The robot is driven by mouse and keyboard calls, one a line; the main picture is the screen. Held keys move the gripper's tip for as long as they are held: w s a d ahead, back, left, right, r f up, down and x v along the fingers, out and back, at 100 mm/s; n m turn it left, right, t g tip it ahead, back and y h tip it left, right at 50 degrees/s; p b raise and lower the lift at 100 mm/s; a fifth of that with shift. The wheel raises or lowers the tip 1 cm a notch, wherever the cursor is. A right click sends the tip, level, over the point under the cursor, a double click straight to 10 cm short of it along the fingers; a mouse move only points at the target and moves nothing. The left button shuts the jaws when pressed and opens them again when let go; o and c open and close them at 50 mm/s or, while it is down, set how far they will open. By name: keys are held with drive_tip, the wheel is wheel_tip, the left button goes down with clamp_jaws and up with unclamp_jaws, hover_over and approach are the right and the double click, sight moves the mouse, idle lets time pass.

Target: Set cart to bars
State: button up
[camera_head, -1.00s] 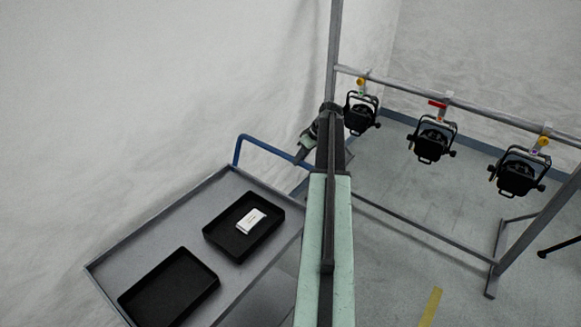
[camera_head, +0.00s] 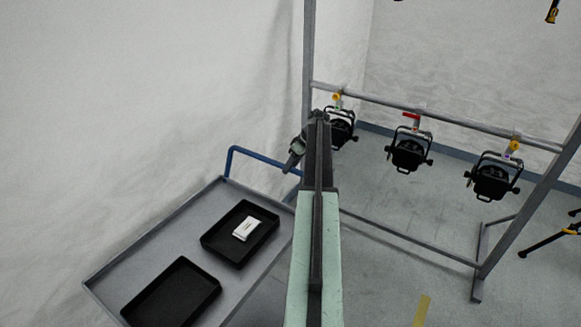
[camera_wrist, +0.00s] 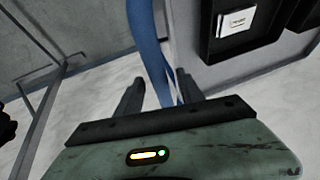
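The cart (camera_head: 215,200) is a grey flat-topped trolley at the lower left of the head view. Its blue handle (camera_head: 262,158) rises at the far edge. The bars are a grey metal rack on the right, with a crossbar (camera_head: 375,97) carrying a row of lamps. My gripper (camera_head: 293,160) is at the right end of the handle. In the wrist view, the fingers of my gripper (camera_wrist: 160,88) are apart, and the blue handle (camera_wrist: 148,40) runs down between them in the picture. I cannot tell whether they touch it.
Two black trays (camera_head: 210,243) (camera_head: 172,295) sit on the cart, the farther one holding a white box (camera_head: 242,228). Black lamps (camera_head: 408,152) hang from the rack. A yellow floor strip (camera_head: 422,310) lies in front, and a yellow-black stand (camera_head: 550,238) is at the right edge.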

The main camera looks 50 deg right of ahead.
drive_tip(key=p+v, duration=0.7)
drive_tip(key=shift+r, duration=0.35)
drive_tip(key=shift+s+d, duration=0.1)
drive_tip(key=shift+s, duration=0.05)
